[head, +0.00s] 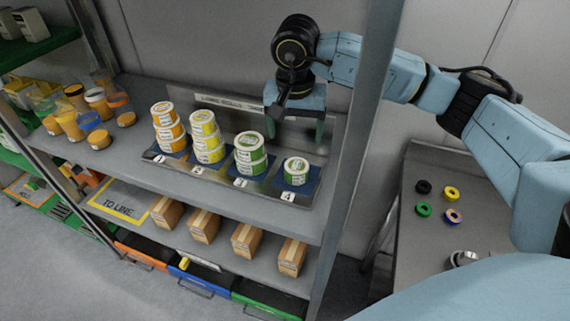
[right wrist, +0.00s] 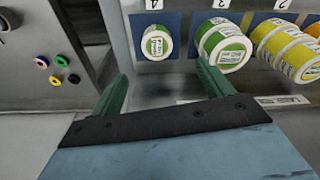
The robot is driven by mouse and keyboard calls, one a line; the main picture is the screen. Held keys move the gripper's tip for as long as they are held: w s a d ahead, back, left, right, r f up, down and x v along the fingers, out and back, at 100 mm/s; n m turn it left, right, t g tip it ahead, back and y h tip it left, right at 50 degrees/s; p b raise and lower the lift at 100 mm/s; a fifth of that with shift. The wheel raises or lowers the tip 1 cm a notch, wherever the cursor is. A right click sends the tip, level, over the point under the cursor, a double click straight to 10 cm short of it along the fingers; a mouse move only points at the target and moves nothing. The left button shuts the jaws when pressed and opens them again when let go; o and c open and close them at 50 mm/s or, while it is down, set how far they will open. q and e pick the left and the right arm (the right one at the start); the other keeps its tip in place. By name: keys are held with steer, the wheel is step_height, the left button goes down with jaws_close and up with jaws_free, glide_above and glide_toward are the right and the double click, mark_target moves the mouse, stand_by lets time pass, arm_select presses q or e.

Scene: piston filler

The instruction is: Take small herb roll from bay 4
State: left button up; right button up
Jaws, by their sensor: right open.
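The small herb roll (head: 296,171) is a single short white and green roll at the place marked 4, the right end of the metal rack (head: 225,185). In the right wrist view the roll (right wrist: 157,42) shows beside the label 4, ahead of the fingertips and roughly between them. My right gripper (head: 296,135) hangs behind and above the roll, near the rack's back panel. Its two green fingers (right wrist: 163,82) are apart, with nothing between them. It does not touch the roll. My left gripper is in neither view.
Bay 3 holds stacked green rolls (head: 250,152), close beside bay 4. Bays 2 and 1 hold taller yellow (head: 206,137) and orange (head: 168,128) stacks. A grey shelf post (head: 355,150) stands right of the rack. Cartons (head: 247,240) sit on the shelf below.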

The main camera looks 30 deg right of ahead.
glide_above(297, 165)
steer(key=a, duration=0.1)
step_height(297, 165, down, 7)
steer(key=shift+r+p, duration=0.1)
steer(key=shift+p, duration=0.2)
steer(key=f, duration=0.2)
steer(key=d+f+p, duration=0.1)
steer(key=f, duration=0.1)
steer(key=shift+f, duration=0.8)
steer(key=c, duration=1.1)
